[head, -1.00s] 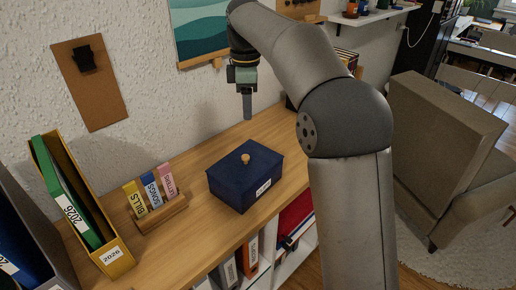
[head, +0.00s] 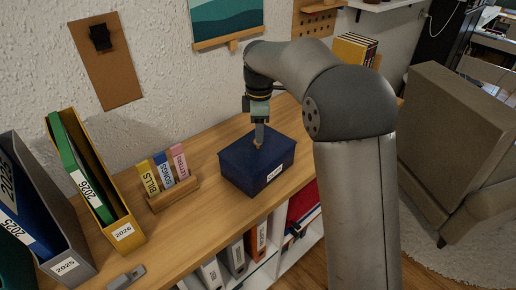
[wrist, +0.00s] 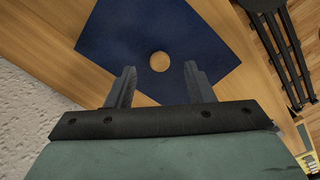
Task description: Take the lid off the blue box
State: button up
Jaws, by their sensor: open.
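The blue box (head: 257,172) stands on the wooden shelf top with its lid (head: 243,152) on. A small round wooden knob (wrist: 159,61) sits in the middle of the lid. My gripper (head: 259,143) is open, pointing down over the lid close to the knob. In the wrist view the two fingers (wrist: 158,75) are spread apart, with the knob lying between and slightly beyond their tips. I cannot tell from the head view whether a finger touches the knob.
A wooden holder (head: 174,193) with several labelled tabs stands left of the box. Yellow and grey binders (head: 124,232) stand further left. A grey object (head: 126,277) lies near the front edge. The wooden top (head: 205,225) is clear around the box's front left.

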aim_at(258, 146)
jog(key=shift+a+f, duration=0.2)
jog(key=shift+f, duration=1.7)
grip_shut()
